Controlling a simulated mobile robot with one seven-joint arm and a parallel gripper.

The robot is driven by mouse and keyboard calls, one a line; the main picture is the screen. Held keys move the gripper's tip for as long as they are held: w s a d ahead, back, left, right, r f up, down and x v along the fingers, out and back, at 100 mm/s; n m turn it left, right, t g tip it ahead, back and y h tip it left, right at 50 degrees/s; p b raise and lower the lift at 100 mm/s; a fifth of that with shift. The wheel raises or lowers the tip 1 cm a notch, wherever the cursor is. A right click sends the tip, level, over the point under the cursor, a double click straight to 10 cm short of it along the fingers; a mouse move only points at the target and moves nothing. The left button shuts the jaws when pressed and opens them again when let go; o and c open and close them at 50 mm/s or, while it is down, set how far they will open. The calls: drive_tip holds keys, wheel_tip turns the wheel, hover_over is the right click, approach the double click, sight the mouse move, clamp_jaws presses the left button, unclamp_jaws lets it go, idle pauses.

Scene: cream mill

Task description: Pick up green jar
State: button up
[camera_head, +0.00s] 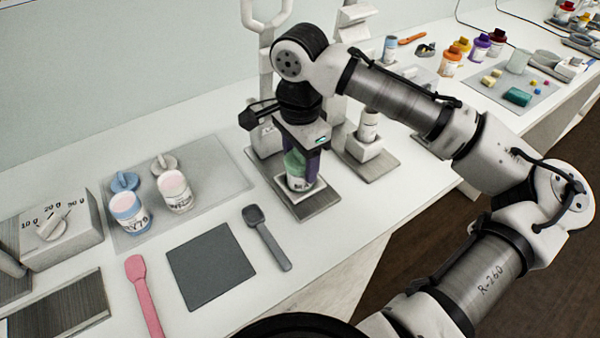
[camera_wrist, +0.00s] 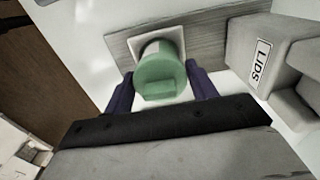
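The green jar (camera_head: 296,166) has a green lid and a pale label. It stands upright on a white square seat (camera_wrist: 118,46) on a grey wood-grained base (camera_head: 318,206). My gripper (camera_head: 304,170) points down over it, with one purple finger on each side of the jar. In the wrist view my gripper (camera_wrist: 161,80) straddles the green lid (camera_wrist: 160,72), with narrow gaps seeming to show beside it. The fingers look open around the jar. Part of the jar is hidden by the finger and the lid.
A grey block marked LIDS (camera_wrist: 256,58) stands close beside the jar's base. A white-lidded jar (camera_head: 368,125) sits on a neighbouring stand. Blue (camera_head: 130,213) and cream (camera_head: 175,191) jars stand on a grey mat to the left. A dark spatula (camera_head: 266,238) lies in front.

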drive_tip(key=shift+c, duration=0.7)
drive_tip(key=shift+r, duration=0.15)
wheel_tip(320, 180, up, 28)
drive_tip(key=p, duration=0.1)
drive_tip(key=shift+c, duration=0.2)
idle(0.6)
